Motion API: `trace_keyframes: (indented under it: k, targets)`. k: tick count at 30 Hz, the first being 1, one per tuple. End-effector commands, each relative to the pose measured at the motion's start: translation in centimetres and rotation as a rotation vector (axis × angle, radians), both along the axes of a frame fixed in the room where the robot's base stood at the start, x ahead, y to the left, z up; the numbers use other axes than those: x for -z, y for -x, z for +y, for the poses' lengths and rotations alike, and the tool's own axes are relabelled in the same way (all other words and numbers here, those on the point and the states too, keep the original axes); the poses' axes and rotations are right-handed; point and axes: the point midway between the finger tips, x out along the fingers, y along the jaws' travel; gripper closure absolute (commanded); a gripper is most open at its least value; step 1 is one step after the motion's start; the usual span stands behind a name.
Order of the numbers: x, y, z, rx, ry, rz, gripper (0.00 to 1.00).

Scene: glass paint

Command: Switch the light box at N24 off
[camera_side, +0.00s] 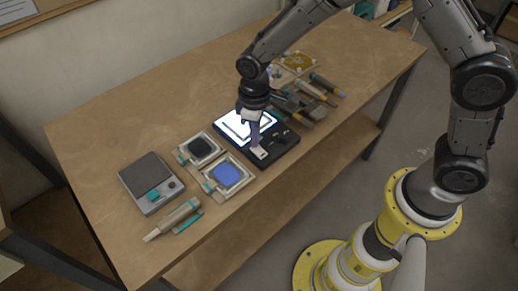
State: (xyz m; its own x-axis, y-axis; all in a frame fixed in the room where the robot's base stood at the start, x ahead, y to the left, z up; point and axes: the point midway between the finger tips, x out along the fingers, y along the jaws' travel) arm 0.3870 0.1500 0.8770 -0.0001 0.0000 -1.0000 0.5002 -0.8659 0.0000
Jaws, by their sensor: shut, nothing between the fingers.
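The light box (284,150) is a flat black unit near the middle of the table, with a bright white panel (229,123) that is lit. Dark lines show on the panel. A small white switch (261,153) sits on its front edge strip. My gripper (256,147) is shut and empty, pointing down over the box with its fingertips at or just above the white switch. I cannot tell whether they touch it. My gripper hides part of the lit panel. No label reading N24 is legible.
Left of the box lie a framed black pad (200,147) and a framed blue pad (226,174). Further left are a grey scale-like device (148,178) and pen-like tools (174,218). Several tools (312,91) lie close on the right. The table's back left (120,115) is clear.

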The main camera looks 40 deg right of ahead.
Motion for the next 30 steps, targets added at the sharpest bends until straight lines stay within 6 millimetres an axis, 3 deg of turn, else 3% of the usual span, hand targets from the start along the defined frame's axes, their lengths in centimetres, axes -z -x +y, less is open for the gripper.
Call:
trace_keyframes:
  k: [30]
  targets:
    - [1.4,0.0,0.0,0.0,0.001,0.001,1.0]
